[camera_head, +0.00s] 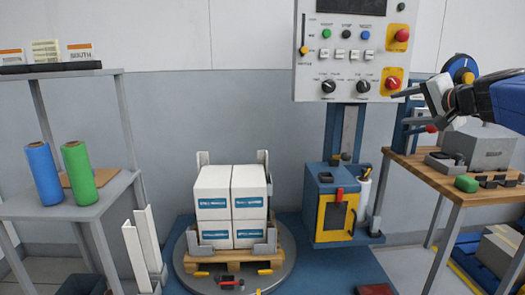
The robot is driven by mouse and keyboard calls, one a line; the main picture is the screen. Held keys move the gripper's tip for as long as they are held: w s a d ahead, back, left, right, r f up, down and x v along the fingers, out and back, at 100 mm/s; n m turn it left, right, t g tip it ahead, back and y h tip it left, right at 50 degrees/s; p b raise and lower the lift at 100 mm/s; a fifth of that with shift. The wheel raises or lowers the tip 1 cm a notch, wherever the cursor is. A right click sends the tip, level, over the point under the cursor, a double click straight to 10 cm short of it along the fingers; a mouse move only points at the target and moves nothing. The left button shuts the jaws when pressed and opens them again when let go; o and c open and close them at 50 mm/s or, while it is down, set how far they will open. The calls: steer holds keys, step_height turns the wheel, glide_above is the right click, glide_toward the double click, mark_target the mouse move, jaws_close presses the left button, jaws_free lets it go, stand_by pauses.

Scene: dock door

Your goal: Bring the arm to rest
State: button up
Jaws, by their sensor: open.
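My gripper (415,107) is at the upper right, on my dark and blue arm, which reaches in from the right edge. Its fingers point left, apart and with nothing between them. It is in the air over the wooden workbench (408,163), close to the lower right corner of the control panel (345,50) in the picture. Whether it touches the panel cannot be told. Part of the arm lies outside the picture.
White boxes (231,205) stand on a wooden pallet on the round turntable (285,275). A grey shelf (70,210) at left holds a blue roll (43,173) and a green roll (80,165). A grey block (480,150) and a green item (466,184) sit on the workbench.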

steer(key=s+a+f+n+g, duration=0.6)
steer(key=s+a+f, duration=0.8)
steer(key=f, duration=0.4)
steer(key=s+f+n+g+h, duration=0.2)
steer(key=s+f+n+g, duration=0.2)
steer(key=s+f, duration=1.3)
steer(key=shift+s+d+f+n, duration=0.2)
steer(key=shift+s+d+n, duration=0.05)
steer(key=shift+s+n, duration=0.3)
